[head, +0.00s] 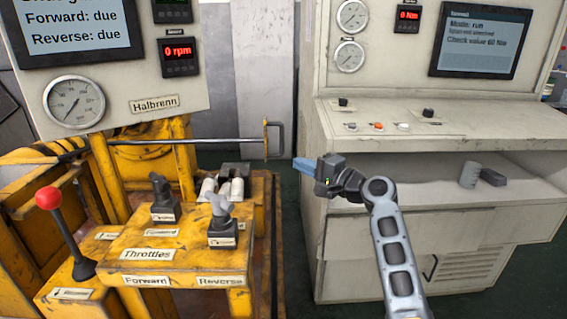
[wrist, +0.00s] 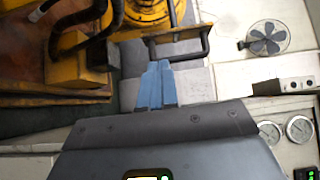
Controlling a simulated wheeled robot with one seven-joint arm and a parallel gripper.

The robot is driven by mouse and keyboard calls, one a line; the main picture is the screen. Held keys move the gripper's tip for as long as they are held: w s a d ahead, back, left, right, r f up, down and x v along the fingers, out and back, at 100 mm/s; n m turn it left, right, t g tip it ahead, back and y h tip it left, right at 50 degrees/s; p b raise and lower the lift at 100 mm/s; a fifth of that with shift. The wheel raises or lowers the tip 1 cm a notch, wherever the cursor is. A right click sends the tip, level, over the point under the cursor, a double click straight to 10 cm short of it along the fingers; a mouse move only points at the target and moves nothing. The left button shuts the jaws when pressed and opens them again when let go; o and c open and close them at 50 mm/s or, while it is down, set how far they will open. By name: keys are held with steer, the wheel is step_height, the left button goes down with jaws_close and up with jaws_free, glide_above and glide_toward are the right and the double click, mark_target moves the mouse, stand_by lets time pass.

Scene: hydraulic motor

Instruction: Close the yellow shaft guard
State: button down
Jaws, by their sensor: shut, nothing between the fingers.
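The yellow shaft guard seems to be the piece with a thin yellow end plate (head: 265,139) and a dark loop handle (head: 278,140), at the right end of a long bar on the yellow machine. In the wrist view, a yellow bar (wrist: 176,34) and dark handle (wrist: 204,46) show just beyond the fingertips. Most of the guard's shape is hard to make out, and I cannot tell how far open it stands. My gripper (head: 297,163) is shut and empty, its blue fingers pointing left, just right of and below the handle. The fingertips also show in the wrist view (wrist: 158,64); contact is unclear.
The yellow machine's throttle panel (head: 150,240) with levers and a red-knobbed lever (head: 48,198) stands at left. A pale console (head: 440,120) stands at right, with a grey cylinder (head: 469,174) on its shelf. A dark floor gap (head: 290,215) lies between them.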

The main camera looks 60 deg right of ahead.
mark_target(278, 155)
steer(key=w, duration=0.3)
steer(key=w+d, duration=0.1)
steer(key=w, duration=0.4)
steer(key=shift+w+d, duration=0.2)
steer(key=shift+w, duration=0.2)
steer(key=w+a, duration=0.3)
steer(key=w, duration=0.1)
steer(key=w+a+p, duration=0.1)
steer(key=w+a, duration=0.2)
steer(key=w, duration=0.1)
steer(key=w+a, duration=0.3)
steer(key=w, duration=0.1)
steer(key=shift+w+p, duration=0.15)
steer(key=shift+p, duration=0.15)
steer(key=shift+w+a+r, duration=0.1)
steer(key=shift+w+a, duration=0.1)
steer(key=shift+a, duration=0.15)
